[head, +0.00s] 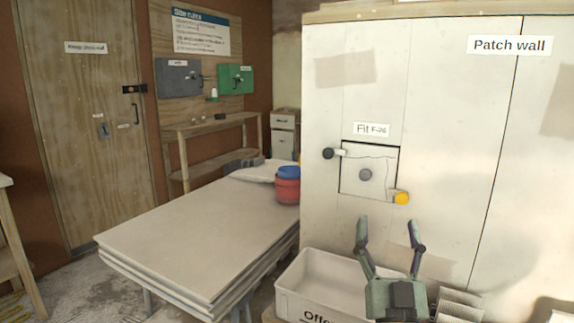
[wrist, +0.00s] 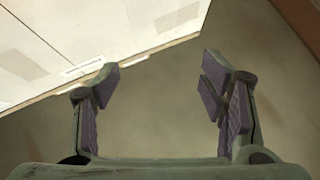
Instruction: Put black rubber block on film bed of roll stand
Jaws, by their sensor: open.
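My gripper (head: 389,232) is open and empty in the head view, fingers pointing up, in front of the patch wall and beside a white bin. The wrist view also shows my gripper (wrist: 160,78) with its fingers wide apart and nothing between them. A small dark item (head: 220,116) lies on the wooden bench at the back; it is too small to tell whether it is the black rubber block. I cannot make out a roll stand or its film bed in either view.
A stack of boards (head: 190,235) fills the middle left, with a red and blue tub (head: 287,187) on its far right end. The white bin (head: 350,290) stands low in front of the patch wall (head: 440,110). The wooden bench (head: 207,126) is behind the boards.

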